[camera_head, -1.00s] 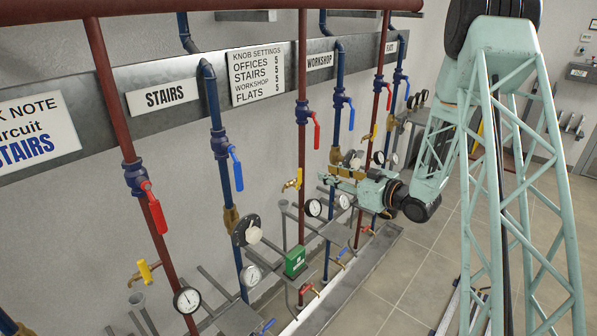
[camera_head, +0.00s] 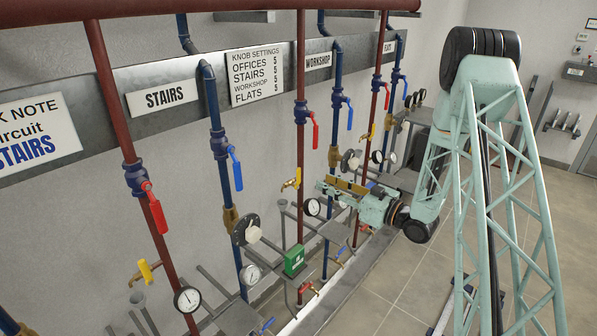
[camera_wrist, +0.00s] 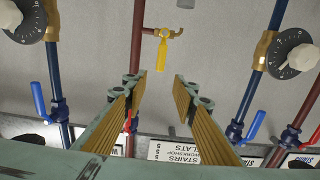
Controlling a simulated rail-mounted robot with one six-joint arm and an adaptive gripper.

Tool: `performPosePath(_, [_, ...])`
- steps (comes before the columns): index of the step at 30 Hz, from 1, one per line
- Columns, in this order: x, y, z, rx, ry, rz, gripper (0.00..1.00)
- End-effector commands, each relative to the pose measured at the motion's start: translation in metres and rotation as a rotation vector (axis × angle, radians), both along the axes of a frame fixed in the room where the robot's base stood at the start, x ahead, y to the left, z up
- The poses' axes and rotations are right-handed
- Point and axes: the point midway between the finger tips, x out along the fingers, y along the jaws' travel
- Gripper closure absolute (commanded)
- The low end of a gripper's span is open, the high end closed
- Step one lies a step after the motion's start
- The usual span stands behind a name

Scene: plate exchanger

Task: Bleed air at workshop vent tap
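The workshop vent tap (camera_head: 292,182) is a small brass tap with a yellow handle on the red pipe left of the WORKSHOP sign. In the wrist view, which shows the wall upside down, the tap's yellow handle (camera_wrist: 162,55) is near top centre. The handle is in line with the gap between my fingers and beyond their tips. My gripper (camera_wrist: 160,84) is open and empty. In the head view my gripper (camera_head: 324,186) reaches leftward from the arm, just right of the workshop red pipe (camera_head: 301,150). No contact with the tap is visible.
A red-handled valve (camera_head: 315,130) and a blue-handled valve (camera_head: 348,110) are above on the workshop pipes. Round dials (camera_wrist: 293,52) flank the wrist view. A gauge (camera_head: 312,207) and a green box (camera_head: 294,261) are lower down. The tiled floor at right is open.

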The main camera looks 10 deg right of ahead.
Motion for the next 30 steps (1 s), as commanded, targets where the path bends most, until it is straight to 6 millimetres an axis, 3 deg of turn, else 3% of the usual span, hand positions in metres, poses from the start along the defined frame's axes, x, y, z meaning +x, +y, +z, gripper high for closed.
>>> performPosePath(11, [0.013,0.011,0.000,-0.001,0.000,0.002,0.74])
performPosePath(30, [0.072,0.056,0.000,-0.001,-0.001,0.002,0.74])
